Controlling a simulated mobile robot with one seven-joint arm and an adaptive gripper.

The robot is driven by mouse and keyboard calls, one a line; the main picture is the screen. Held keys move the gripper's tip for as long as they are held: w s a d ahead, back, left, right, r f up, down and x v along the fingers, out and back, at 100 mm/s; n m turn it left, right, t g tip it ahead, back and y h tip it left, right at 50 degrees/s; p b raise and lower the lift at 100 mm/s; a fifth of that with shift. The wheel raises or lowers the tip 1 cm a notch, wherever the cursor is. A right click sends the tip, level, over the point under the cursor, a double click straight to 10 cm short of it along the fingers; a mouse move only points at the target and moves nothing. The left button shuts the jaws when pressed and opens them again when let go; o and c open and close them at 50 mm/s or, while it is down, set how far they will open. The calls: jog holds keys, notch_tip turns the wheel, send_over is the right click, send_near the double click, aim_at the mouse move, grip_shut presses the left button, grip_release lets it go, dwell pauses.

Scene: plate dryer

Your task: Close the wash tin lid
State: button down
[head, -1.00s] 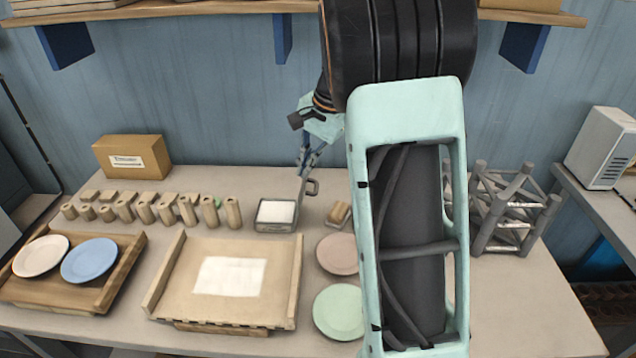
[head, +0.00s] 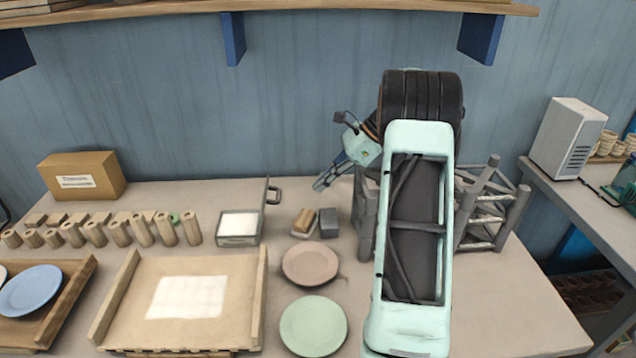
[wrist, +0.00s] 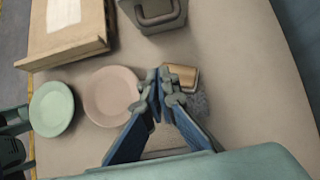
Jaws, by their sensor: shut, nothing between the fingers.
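The wash tin (head: 239,242) is a grey metal box with a white inside, behind the board on the table. Its lid (head: 264,208) stands upright at the tin's right edge, so the tin is open. A dark loop handle (head: 276,196) sticks out from the lid's right face. In the wrist view the lid (wrist: 166,22) and its handle show at the top. My gripper (head: 320,185) is shut and empty, in the air right of the lid and apart from it. Its blue fingers also show in the wrist view (wrist: 161,82).
A brush-like block (head: 304,221) and a grey block (head: 328,223) sit right of the tin. A pink plate (head: 310,264) and a green plate (head: 313,326) lie in front. A grey rack (head: 490,215) stands right, partly behind my arm.

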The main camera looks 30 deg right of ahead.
jog(key=x, duration=0.7)
jog(key=shift+a+f, duration=0.2)
jog(key=shift+f, duration=0.05)
jog(key=shift+w+a+r+p, duration=0.15)
jog(key=shift+w+a+r, duration=0.1)
jog(key=shift+a+r, duration=0.2)
jog(key=shift+w+a+r+p, duration=0.2)
jog(key=shift+a+r, duration=0.15)
jog(key=shift+a, duration=0.2)
jog(key=shift+w+a+r, duration=0.2)
jog(key=shift+a+r, duration=0.05)
jog(key=shift+a, duration=0.3)
jog(key=shift+r+p, duration=0.2)
jog(key=shift+p, duration=0.1)
